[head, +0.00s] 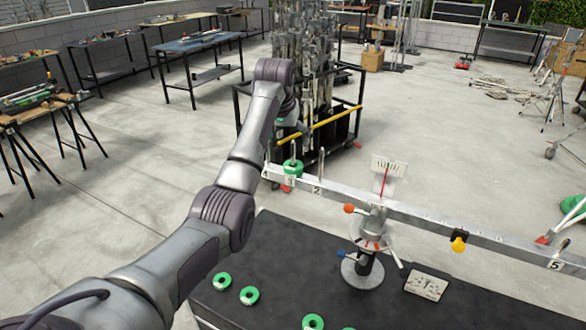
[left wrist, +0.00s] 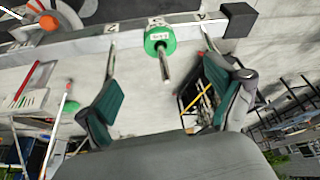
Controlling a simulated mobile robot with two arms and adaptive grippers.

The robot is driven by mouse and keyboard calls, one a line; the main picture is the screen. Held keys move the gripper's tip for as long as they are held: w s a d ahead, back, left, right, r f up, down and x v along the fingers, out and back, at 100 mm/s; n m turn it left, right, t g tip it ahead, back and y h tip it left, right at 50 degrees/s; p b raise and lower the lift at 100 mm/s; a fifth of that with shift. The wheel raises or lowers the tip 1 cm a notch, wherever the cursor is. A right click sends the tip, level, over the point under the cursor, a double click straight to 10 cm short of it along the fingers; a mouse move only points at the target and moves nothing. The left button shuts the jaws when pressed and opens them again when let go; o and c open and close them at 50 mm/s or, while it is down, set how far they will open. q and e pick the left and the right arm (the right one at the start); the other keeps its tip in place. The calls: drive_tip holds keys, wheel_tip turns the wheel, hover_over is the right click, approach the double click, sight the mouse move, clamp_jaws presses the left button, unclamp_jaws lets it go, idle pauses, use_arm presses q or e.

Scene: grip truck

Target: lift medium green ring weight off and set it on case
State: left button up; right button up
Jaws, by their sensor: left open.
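A green ring weight (head: 292,169) sits on an upright peg near the left end of the metal balance beam (head: 420,216). It also shows in the left wrist view (left wrist: 159,40), with the peg through it. My left gripper (head: 291,132) is above this ring in the head view. In the left wrist view my left gripper (left wrist: 163,78) has its fingers spread on either side of the peg line, empty, with the ring beyond the fingertips. Green rings (head: 222,281) (head: 249,296) (head: 313,322) lie on the black top (head: 300,262), apparently the case. My right gripper is not in view.
The balance stand (head: 363,270) rises from the black top, with an orange knob (head: 349,208) and a small plate (head: 426,284) beside it. A yellow weight (head: 458,244) hangs on the right arm. A cart of metal parts (head: 340,115) stands behind my gripper.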

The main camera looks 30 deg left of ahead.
sight(292, 164)
use_arm(q)
drive_tip(key=p+x, duration=0.1)
drive_tip(key=x, duration=0.7)
drive_tip(key=shift+w+f+p, duration=0.1)
drive_tip(key=shift+f+p, duration=0.1)
drive_tip(key=shift+p, duration=0.2)
drive_tip(key=x, duration=0.3)
drive_tip(key=shift+f+p, duration=0.3)
drive_tip(key=shift+p, duration=0.05)
drive_tip(key=shift+w+a+f, duration=0.1)
drive_tip(key=shift+w+f, duration=0.15)
drive_tip(key=shift+f, duration=0.3)
drive_tip(key=c, duration=1.3)
drive_tip(key=shift+r, duration=0.1)
drive_tip(key=shift+c, duration=1)
